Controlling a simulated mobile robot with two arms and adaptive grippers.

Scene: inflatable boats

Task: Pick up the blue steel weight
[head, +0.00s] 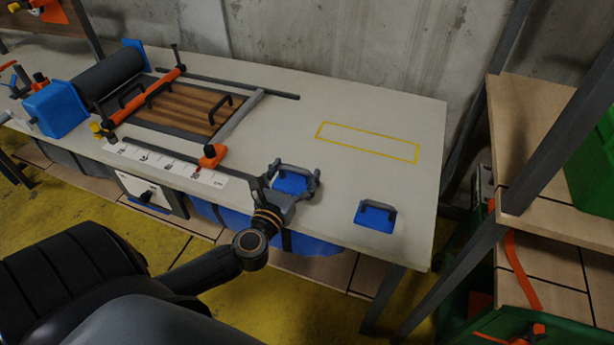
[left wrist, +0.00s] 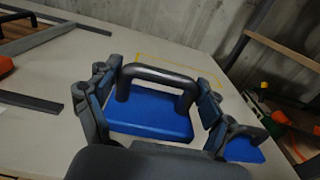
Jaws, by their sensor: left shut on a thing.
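A blue steel weight (head: 291,182) with a dark arched handle is at the front middle of the workbench in the head view. My left gripper (head: 292,180) is around it, with a finger on each side. In the left wrist view the same weight (left wrist: 150,116) sits between the fingers of my left gripper (left wrist: 155,105), which is shut on it. I cannot tell whether it is clear of the bench top. A second blue weight (head: 375,217) stands to the right near the front edge, and it also shows in the left wrist view (left wrist: 241,150). My right gripper is not in view.
The pale workbench (head: 400,130) has a yellow outlined rectangle (head: 368,142) at the back right, with bare surface around it. A wooden board with black handles (head: 190,105) lies in a frame at the left, beside a dark roller (head: 108,73). Shelving stands at the right.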

